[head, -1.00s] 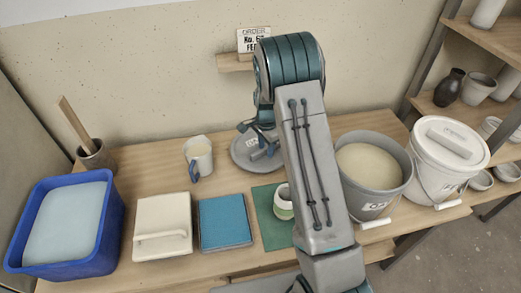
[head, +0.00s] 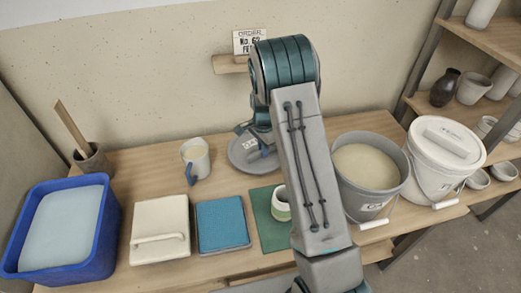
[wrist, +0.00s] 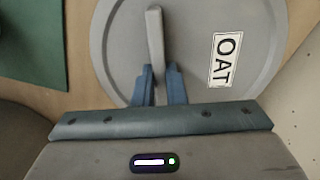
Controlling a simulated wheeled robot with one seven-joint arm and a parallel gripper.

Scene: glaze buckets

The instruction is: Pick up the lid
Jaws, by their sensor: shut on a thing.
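The lid (head: 240,154) is a round grey disc lying at the back of the table, behind the green mat. The wrist view shows the lid (wrist: 125,45) from above, with a raised bar handle (wrist: 155,35) and a white label (wrist: 225,58) reading "OAT". My gripper (wrist: 160,82) has its two blue fingers on either side of the handle, shut on it. In the head view my gripper (head: 259,150) is partly hidden by my arm, which also covers the lid's right part. I cannot tell any gap between lid and table.
An open grey bucket (head: 398,190) of pale glaze stands right of my arm, beside a lidded white bucket (head: 428,180). A mug (head: 197,162) stands left of the lid. A small cup (head: 281,212) is on the green mat (head: 268,232). The wall is close behind.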

